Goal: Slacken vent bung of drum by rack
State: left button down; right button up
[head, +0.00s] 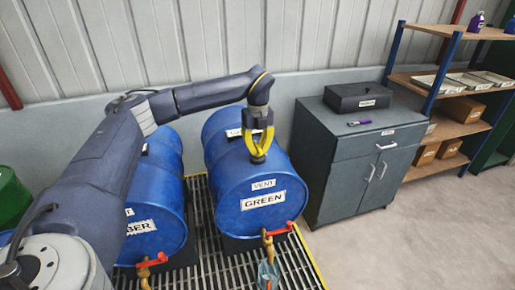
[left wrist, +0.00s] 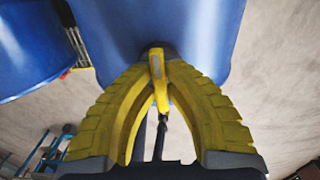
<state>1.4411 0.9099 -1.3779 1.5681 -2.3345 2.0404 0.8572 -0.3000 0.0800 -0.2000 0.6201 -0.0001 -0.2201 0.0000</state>
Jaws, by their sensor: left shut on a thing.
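A blue drum (head: 262,208) with labels reading VENT and GREEN lies on its side on the grating, nearer the cabinet and rack. My left gripper (head: 258,156) points down at the top of this drum, just behind the VENT label (head: 263,184). In the left wrist view the yellow fingers (left wrist: 158,60) are shut on a narrow yellow piece (left wrist: 158,78), which I take to be the vent bung, at the blue drum surface (left wrist: 215,30). In the head view the fingers mostly hide the bung. My right gripper is not in view.
A second blue drum (head: 160,210) lies to the left, partly behind my left arm. Red-handled taps (head: 278,232) stick out from the drum fronts. A grey cabinet (head: 345,160) with a black case (head: 358,96) stands at right, beside a shelf rack (head: 445,80). The floor at right is clear.

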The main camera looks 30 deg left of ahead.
aim_at(258, 147)
pick_arm(q)
jog(key=n, duration=0.5)
jog(key=shift+n, duration=0.3)
jog(key=n, duration=0.5)
jog(key=shift+n, duration=0.4)
jog(key=c, duration=1.4)
grip_release()
jog(key=shift+o, duration=0.2)
notch_tip(258, 147, up, 12)
